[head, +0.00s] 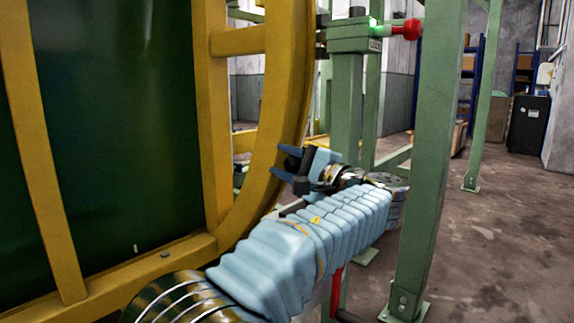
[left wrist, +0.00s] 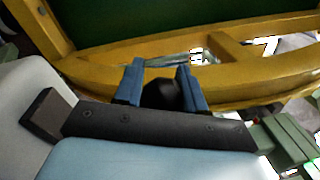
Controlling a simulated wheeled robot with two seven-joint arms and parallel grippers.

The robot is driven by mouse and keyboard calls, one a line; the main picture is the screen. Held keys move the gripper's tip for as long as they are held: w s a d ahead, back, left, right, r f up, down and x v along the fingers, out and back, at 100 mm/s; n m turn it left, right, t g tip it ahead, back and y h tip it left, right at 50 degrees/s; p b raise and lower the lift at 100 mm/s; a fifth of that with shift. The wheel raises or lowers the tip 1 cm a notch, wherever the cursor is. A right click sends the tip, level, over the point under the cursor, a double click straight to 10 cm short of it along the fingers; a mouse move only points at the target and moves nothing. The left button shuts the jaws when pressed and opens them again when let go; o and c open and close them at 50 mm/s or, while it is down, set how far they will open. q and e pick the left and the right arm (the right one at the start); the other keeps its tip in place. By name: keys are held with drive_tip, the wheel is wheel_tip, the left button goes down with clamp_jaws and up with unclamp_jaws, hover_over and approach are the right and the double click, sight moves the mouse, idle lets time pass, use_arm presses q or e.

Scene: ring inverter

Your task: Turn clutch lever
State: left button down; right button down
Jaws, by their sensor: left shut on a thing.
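My left gripper (head: 296,163) is beside the curved yellow ring in the head view, at the end of my blue-sleeved arm. In the left wrist view its two blue fingers (left wrist: 160,76) stand either side of a dark rounded knob (left wrist: 161,94) and are shut on it. A dark piece also shows at the fingers in the head view. I cannot tell whether this knob belongs to the clutch lever; its shaft is hidden. A red bar (head: 337,289) shows below my arm, partly covered by it. My right gripper is not in view.
The large yellow ring frame (head: 290,75) with a dark green panel (head: 120,120) fills the left. A green post (head: 432,150) stands close right of my arm. A red knob (head: 406,29) sits beside a lit green lamp (head: 375,27). Floor (head: 510,240) at right is clear.

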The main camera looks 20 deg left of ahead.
use_arm(q)
drive_tip(key=shift+d, duration=0.15)
drive_tip(key=c, duration=0.7)
unclamp_jaws()
drive_tip(key=shift+c, duration=0.2)
drive_tip(key=p+v, duration=0.1)
drive_tip(key=v, duration=1.2)
drive_tip(key=shift+s+d, duration=0.15)
drive_tip(key=shift+d, duration=0.25)
drive_tip(key=shift+f, duration=0.1)
